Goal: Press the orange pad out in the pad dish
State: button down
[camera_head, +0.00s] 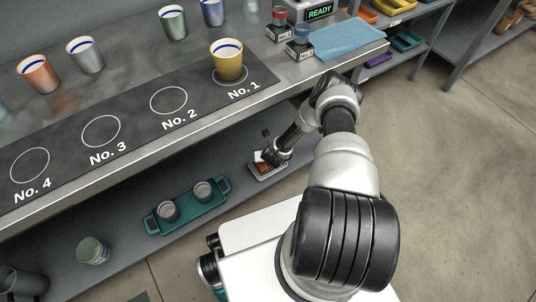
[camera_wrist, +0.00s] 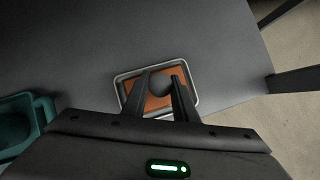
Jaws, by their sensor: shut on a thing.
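The pad dish (camera_wrist: 121,84) is a shallow rectangular tray with a pale metal rim, on the grey lower shelf. The orange pad (camera_wrist: 137,101) lies flat inside it and fills most of its floor. My gripper (camera_wrist: 160,77) is over the dish, its fingers shut on a dark grey round knob (camera_wrist: 160,86). What is below the knob is hidden, and I cannot tell whether it touches the pad. In the head view the dish (camera_head: 284,167) sits near the right end of the shelf, with my gripper (camera_head: 264,157) right above it, partly hiding the pad.
A teal tray (camera_head: 187,211) with two cups stands left of the dish; its corner shows in the wrist view (camera_wrist: 22,120). A pale green cup (camera_head: 93,250) is farther left. A yellow cup (camera_head: 227,62) stands at No. 1. Shelf around the dish is bare.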

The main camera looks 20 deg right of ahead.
jog(key=shift+f, duration=0.6)
dwell(0.7)
jog(key=shift+r, duration=0.1)
notch_tip(320, 180, up, 6)
jog(key=p, duration=0.4)
jog(key=shift+p, duration=0.3)
